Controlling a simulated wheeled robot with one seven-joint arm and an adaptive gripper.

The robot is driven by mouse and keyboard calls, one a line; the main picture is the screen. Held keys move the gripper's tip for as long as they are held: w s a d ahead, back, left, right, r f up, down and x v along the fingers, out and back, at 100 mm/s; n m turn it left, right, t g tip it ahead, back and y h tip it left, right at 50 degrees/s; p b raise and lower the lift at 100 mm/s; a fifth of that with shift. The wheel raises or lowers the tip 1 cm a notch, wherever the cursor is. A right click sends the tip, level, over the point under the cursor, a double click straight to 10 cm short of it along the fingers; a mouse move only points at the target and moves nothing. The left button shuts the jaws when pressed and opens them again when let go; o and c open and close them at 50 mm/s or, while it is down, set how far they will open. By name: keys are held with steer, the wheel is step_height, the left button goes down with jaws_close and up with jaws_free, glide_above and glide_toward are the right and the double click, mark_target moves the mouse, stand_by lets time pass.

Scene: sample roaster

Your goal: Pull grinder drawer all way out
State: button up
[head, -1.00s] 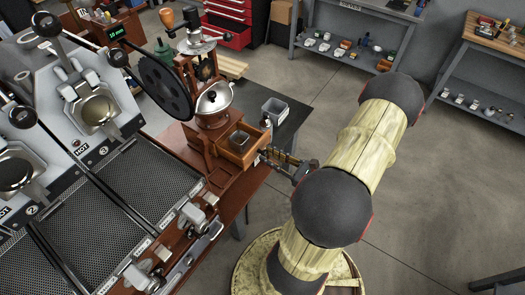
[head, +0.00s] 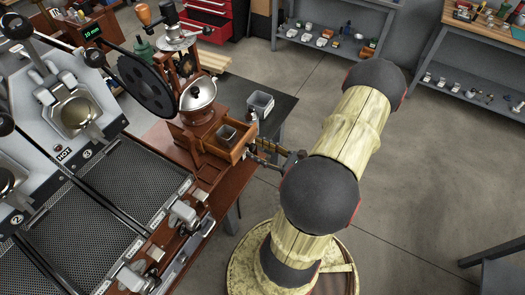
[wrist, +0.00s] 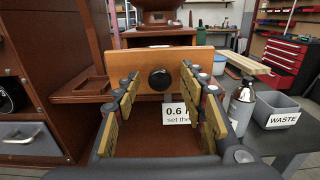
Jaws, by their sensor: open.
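The grinder (head: 201,116) is a brown wooden unit with a domed silver lid and a black wheel. Its wooden drawer (head: 237,152) stands out from the body, with a small dark metal cup (head: 227,134) inside. In the wrist view the plain drawer front (wrist: 193,58) faces me with a round black knob (wrist: 160,79) in the middle. My gripper (wrist: 160,80) is open, with one gold-padded finger on each side of the knob and gaps between. In the head view my gripper (head: 262,151) is at the drawer front. How far the drawer can still travel is not visible.
A card with "0.6" (wrist: 177,113) shows below the drawer front. A grey WASTE bin (wrist: 284,107) and a metal bottle (wrist: 242,104) stand to the right on a dark table. The roaster's perforated trays (head: 80,230) lie left. Open floor (head: 420,170) is at the right.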

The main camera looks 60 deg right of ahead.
steer(key=s+d, duration=0.1)
steer(key=s, duration=1.1)
stand_by(0.5)
